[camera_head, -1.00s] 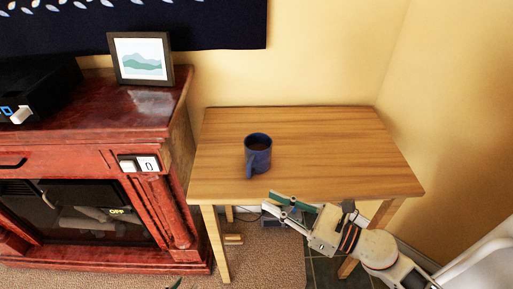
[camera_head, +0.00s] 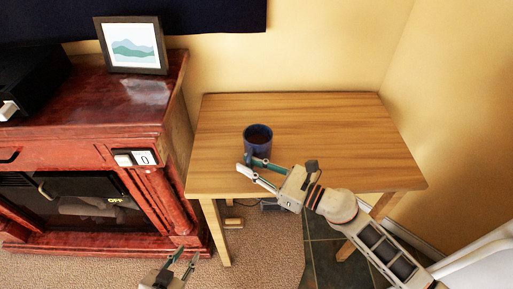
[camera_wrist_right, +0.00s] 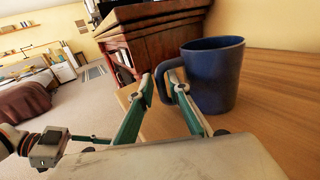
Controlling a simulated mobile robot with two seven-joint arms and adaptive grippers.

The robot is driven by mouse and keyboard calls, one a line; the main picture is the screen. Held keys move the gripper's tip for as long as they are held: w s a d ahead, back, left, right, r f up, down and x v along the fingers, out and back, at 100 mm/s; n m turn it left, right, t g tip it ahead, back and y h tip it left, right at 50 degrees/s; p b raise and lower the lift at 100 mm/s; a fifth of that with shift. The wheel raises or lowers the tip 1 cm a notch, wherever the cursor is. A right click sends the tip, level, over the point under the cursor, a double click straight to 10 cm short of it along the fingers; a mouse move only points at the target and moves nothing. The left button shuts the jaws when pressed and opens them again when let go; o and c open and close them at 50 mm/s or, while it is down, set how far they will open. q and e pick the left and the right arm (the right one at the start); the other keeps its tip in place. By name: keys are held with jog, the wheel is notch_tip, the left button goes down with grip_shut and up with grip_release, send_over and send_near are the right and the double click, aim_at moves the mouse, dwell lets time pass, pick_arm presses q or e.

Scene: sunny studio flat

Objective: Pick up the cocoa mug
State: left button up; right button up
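The blue cocoa mug (camera_head: 258,136) stands upright on the wooden table, with dark liquid inside. It also shows in the right wrist view (camera_wrist_right: 219,78), its handle pointing left towards my right gripper. My right gripper (camera_head: 247,168) is open at the near side of the mug. In the right wrist view its two green fingers (camera_wrist_right: 159,84) are apart, the right fingertip overlapping the handle; I cannot tell whether they touch. My left gripper (camera_head: 184,258) is open and empty, low at the bottom of the head view, above the carpet.
The table (camera_head: 340,125) is otherwise bare, with free room to the right of the mug. A red-brown fireplace cabinet (camera_head: 110,115) stands to the left, bearing a picture frame (camera_head: 132,46) and a black box (camera_head: 30,78). Yellow walls close off the back and right.

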jog(key=shift+w+a, duration=0.2)
grip_shut()
jog(key=shift+r, duration=0.1)
